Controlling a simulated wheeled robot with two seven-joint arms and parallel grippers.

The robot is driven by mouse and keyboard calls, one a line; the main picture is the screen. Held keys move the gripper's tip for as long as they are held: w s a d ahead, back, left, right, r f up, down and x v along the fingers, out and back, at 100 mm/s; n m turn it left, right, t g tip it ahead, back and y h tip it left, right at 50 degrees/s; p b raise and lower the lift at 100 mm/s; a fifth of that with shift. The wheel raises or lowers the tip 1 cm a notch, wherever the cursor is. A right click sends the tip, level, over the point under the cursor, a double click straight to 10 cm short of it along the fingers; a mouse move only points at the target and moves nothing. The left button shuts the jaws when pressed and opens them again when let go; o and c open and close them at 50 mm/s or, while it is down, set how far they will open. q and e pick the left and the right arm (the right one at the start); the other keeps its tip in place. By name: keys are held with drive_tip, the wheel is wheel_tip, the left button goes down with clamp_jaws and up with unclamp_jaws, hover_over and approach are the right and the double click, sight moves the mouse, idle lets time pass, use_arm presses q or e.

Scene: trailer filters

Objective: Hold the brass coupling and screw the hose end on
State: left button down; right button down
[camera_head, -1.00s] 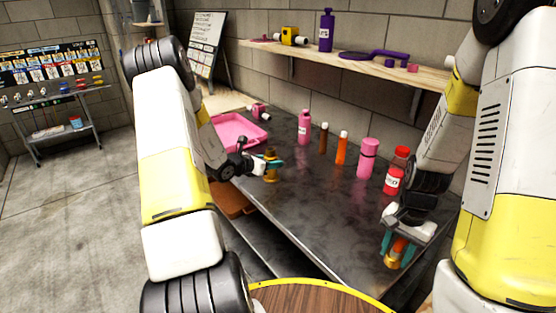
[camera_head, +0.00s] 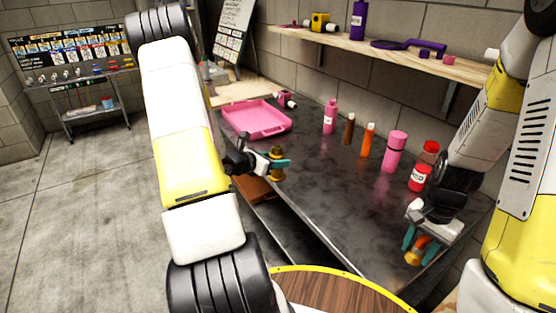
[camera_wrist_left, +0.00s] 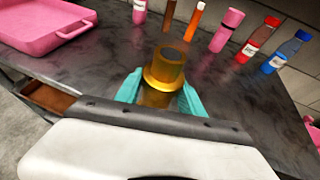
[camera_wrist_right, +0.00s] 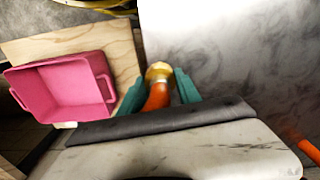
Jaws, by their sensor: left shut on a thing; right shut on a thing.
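The brass coupling (camera_head: 276,166) is an upright, hollow, flanged cylinder. My left gripper (camera_head: 277,164) is shut on its lower part, above the workbench's left edge. The left wrist view shows the coupling (camera_wrist_left: 163,70) with its open end up between teal fingers. My right gripper (camera_head: 416,246) is shut on the orange hose end (camera_head: 422,242) near the bench's front right. In the right wrist view the hose end has a brass fitting (camera_wrist_right: 158,72) at its tip and an orange body (camera_wrist_right: 157,97) between the fingers. Coupling and hose end are well apart.
The dark workbench (camera_head: 310,190) has clear room between the grippers. A pink tray (camera_head: 262,131) stands at the far left; bottles, including a pink one (camera_head: 394,152) and a red one (camera_head: 418,178), line the wall side. A wooden shelf (camera_head: 400,52) hangs above. A round wooden top (camera_head: 340,292) is in front.

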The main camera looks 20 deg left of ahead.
use_arm(q)
drive_tip(key=c, duration=1.5)
unclamp_jaws()
clamp_jaws()
